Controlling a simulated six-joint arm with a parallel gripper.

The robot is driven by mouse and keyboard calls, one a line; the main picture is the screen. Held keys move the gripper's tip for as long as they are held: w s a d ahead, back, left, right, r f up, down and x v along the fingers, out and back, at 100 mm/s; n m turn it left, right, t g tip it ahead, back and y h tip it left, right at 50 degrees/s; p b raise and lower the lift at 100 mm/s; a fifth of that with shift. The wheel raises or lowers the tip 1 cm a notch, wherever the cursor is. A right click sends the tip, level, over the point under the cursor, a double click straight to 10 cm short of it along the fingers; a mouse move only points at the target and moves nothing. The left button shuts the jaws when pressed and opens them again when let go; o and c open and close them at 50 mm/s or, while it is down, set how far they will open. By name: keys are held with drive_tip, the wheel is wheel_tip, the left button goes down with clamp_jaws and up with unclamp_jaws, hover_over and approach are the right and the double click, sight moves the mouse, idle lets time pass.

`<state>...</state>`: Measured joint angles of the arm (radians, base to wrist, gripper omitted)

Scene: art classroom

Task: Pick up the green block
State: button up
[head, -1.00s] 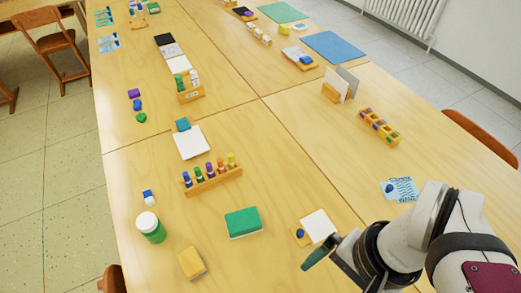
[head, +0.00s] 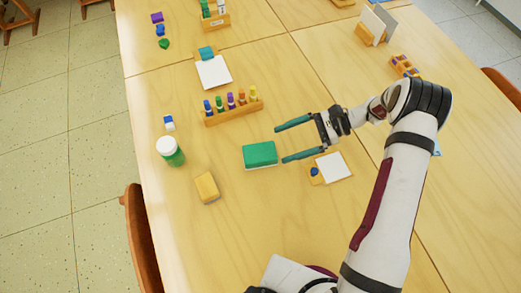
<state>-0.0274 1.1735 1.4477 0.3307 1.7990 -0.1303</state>
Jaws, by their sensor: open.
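The green block (head: 260,153) is a flat rectangular piece with a pale underside, lying on the wooden table near the middle of the head view. My gripper (head: 281,144) is open and empty, its two teal fingers pointing left. The fingertips are just right of the block's right edge, one farther back than the block and one near its right side. Nothing is between the fingers; I cannot tell their exact height above the table.
A marker rack (head: 233,112) stands behind the block. A yellow block (head: 207,187) and a green jar with a white lid (head: 170,151) are to the left. White paper (head: 334,167) with a small blue piece (head: 315,171) lies front right. A small green piece (head: 164,44) lies farther back.

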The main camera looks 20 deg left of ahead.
sight(268, 151)
drive_tip(key=x, duration=0.8)
drive_tip(key=shift+s+a+f, duration=0.1)
drive_tip(key=shift+s+f, duration=0.05)
drive_tip(key=shift+f, duration=0.25)
drive_tip(key=c, duration=1.3)
